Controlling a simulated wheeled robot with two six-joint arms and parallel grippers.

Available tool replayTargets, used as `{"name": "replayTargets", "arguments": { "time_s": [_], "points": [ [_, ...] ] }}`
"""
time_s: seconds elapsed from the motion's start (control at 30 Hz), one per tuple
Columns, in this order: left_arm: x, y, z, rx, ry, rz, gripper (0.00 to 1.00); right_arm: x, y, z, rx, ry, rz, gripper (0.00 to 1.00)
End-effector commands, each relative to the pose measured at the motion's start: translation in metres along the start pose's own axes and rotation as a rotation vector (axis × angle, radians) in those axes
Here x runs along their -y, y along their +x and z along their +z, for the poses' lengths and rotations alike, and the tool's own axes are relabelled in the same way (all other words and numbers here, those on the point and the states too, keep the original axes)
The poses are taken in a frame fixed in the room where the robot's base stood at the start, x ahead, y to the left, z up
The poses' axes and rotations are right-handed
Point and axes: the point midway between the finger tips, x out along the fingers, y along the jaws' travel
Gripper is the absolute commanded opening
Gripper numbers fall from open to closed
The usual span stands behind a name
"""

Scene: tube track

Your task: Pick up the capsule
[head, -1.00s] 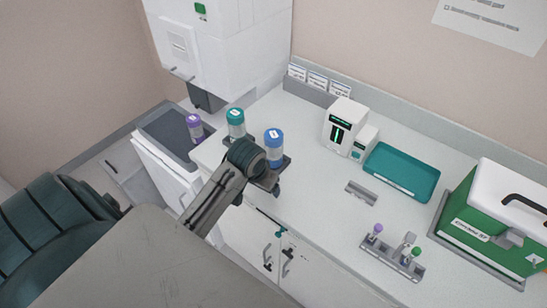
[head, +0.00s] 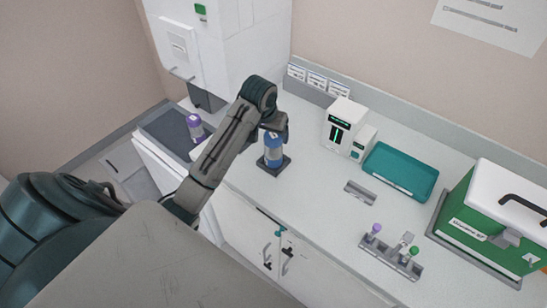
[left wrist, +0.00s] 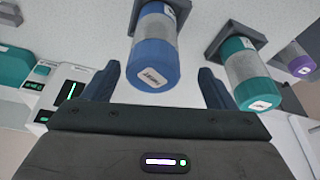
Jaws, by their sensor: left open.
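A capsule with a blue cap and clear grey body (head: 274,152) stands upright in a dark square holder on the counter. My left gripper (head: 274,122) is open and empty, close above its cap. In the left wrist view the blue-capped capsule (left wrist: 154,58) lies between and beyond the two open fingers. A teal-capped capsule (left wrist: 248,75) stands in its own holder beside it in the left wrist view; my left arm hides it in the head view. A purple-capped capsule (head: 195,125) stands farther left. My right gripper is out of view.
A white device with a green display (head: 342,125) and a teal tray (head: 401,171) are to the right. A small tube rack (head: 385,258) and a green box with a white lid (head: 490,215) are farther right. A white cabinet (head: 225,45) rises behind.

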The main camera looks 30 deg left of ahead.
Motion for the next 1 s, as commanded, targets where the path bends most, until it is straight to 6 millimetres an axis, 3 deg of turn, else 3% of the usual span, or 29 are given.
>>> {"name": "replayTargets", "arguments": {
  "time_s": [0.23, 0.4, 0.67, 0.9, 0.97, 1.0],
  "points": [
    [-0.009, 0.027, -0.001, 0.005, 0.0, 0.002, 0.79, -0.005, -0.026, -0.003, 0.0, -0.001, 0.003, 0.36],
    [-0.007, 0.048, -0.001, 0.002, 0.0, 0.0, 0.79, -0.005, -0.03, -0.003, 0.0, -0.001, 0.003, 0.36],
    [-0.007, 0.052, -0.001, 0.0, 0.001, 0.0, 0.79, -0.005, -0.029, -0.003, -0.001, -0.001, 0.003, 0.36],
    [-0.007, 0.051, -0.001, 0.0, 0.0, 0.0, 0.32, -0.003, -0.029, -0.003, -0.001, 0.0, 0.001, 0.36],
    [-0.007, 0.051, -0.001, -0.001, 0.0, 0.0, 0.22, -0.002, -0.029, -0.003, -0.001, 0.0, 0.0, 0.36],
    [-0.007, 0.051, -0.001, -0.001, 0.0, 0.0, 0.22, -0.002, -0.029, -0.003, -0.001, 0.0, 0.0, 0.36]
  ]
}}
